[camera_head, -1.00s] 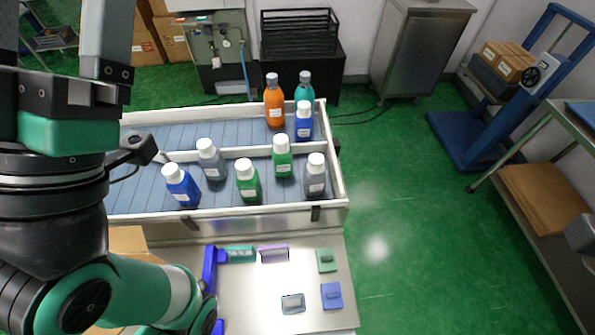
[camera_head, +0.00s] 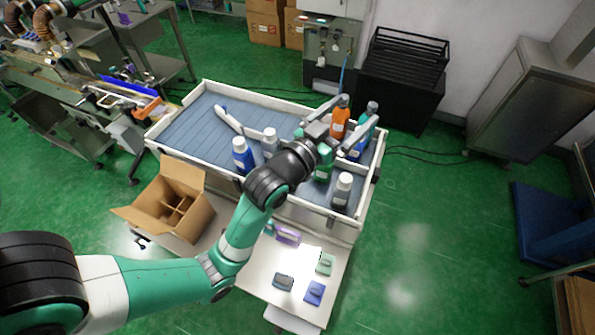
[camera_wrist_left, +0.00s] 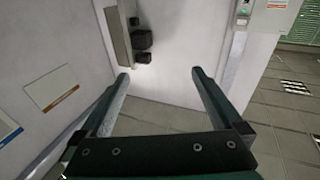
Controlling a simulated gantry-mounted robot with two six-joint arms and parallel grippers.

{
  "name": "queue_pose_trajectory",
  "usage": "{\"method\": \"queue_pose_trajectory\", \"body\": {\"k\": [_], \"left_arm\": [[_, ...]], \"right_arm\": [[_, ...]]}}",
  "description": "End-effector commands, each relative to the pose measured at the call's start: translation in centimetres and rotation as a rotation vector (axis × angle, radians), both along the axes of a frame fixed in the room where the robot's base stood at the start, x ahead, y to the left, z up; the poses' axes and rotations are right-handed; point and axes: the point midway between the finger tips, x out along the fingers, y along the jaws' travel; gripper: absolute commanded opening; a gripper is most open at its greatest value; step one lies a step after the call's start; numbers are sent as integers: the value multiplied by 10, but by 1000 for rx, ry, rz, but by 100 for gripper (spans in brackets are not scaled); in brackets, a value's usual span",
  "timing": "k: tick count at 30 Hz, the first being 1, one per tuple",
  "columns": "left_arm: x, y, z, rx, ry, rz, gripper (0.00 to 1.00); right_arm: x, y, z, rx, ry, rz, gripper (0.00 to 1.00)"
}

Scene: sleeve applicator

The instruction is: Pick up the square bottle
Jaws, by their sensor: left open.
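Several bottles stand in the blue-floored tray (camera_head: 195,128): a blue one (camera_head: 242,158), a grey one (camera_head: 269,148) and a dark grey white-capped one (camera_head: 341,196) in front. An orange bottle (camera_head: 340,122) and a teal one (camera_head: 366,122) stand at the back right. A green bottle (camera_head: 322,172) and a blue one (camera_head: 355,152) are partly hidden by my left gripper. I cannot tell which bottle is square. My left gripper (camera_head: 356,110) is open above the right part of the tray, near the orange bottle. In the left wrist view, nothing lies between its fingers (camera_wrist_left: 158,76).
An open cardboard box (camera_head: 182,205) stands at the tray's front left. The table in front holds small items, among them a blue block (camera_head: 315,292), a green block (camera_head: 325,264) and a purple one (camera_head: 288,235). A black rack (camera_head: 405,75) stands behind.

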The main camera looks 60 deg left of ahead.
Motion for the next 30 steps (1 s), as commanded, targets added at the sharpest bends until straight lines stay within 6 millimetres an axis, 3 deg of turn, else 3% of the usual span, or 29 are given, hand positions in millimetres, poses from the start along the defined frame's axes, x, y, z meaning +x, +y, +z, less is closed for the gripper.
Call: {"method": "queue_pose_trajectory", "body": {"k": [4,6,10,13,17,30], "left_arm": [[-43,48,-107,-69,194,129,100],[-75,65,-162,-111,287,192,100],[-128,79,-231,-172,407,279,100],[-148,81,-253,-192,447,307,100],[-150,81,-257,-196,453,311,100],[-103,115,-281,-195,451,309,100]], "right_arm": [[0,0,5,0,0,0,50],[0,0,5,0,0,0,50],[0,0,4,0,0,0,50],[0,0,4,0,0,0,50],[0,0,4,0,0,0,50],[0,0,-14,0,0,0,50]]}}
